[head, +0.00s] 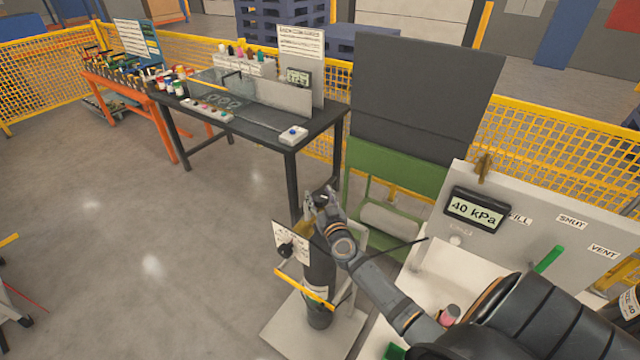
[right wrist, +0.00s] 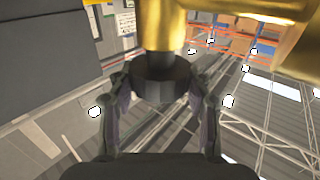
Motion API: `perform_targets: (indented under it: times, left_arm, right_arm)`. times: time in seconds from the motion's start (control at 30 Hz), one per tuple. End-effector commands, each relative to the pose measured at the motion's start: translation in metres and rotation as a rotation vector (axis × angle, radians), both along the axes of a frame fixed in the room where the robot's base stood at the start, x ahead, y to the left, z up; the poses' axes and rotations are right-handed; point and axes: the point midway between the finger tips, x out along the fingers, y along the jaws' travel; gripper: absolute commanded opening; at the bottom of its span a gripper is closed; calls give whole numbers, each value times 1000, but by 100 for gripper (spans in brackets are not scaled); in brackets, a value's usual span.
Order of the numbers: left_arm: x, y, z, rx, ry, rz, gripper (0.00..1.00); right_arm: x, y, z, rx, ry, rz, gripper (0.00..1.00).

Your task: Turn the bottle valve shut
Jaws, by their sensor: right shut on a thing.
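The gas bottle (head: 318,270) is dark and stands upright on a pale stand in the lower middle of the head view. Its brass valve (head: 304,229) is at the top, partly hidden by my right gripper (head: 321,200). In the right wrist view, the black valve knob (right wrist: 161,78) sits below the golden valve body (right wrist: 158,28). The fingers of my right gripper (right wrist: 160,98) are shut on the knob, one on each side. The knob's turn position cannot be read. My left gripper is in neither view.
A yellow strap or bar (head: 305,288) crosses the bottle. A panel at right carries a gauge (head: 474,209) reading 40 kPa, labels and a green lever (head: 548,259). A black workbench (head: 255,137) stands behind.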

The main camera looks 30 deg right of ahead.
Motion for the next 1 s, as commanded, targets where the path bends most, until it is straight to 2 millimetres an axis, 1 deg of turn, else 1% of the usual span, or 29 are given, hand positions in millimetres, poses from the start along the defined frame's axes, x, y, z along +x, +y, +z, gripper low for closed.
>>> perform_targets:
  times: [0.03, 0.2, 0.33, 0.57, 0.97, 1.0]
  left_arm:
    - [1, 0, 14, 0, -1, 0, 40]
    - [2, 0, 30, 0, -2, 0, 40]
    - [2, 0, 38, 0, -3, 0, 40]
    - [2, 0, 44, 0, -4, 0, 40]
    - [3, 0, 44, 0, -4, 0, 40]
    - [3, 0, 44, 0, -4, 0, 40]
  right_arm:
    - [0, 2, 6, 6, 2, -33, 18]
    - [0, 1, 4, 2, 2, -133, 18]
    - [0, 1, 3, 0, 1, -187, 18]
    - [0, 0, 1, -1, 0, -238, 18]
    - [0, -1, -1, -2, 1, -246, 18]
    - [0, -1, -1, -2, 1, -246, 51]
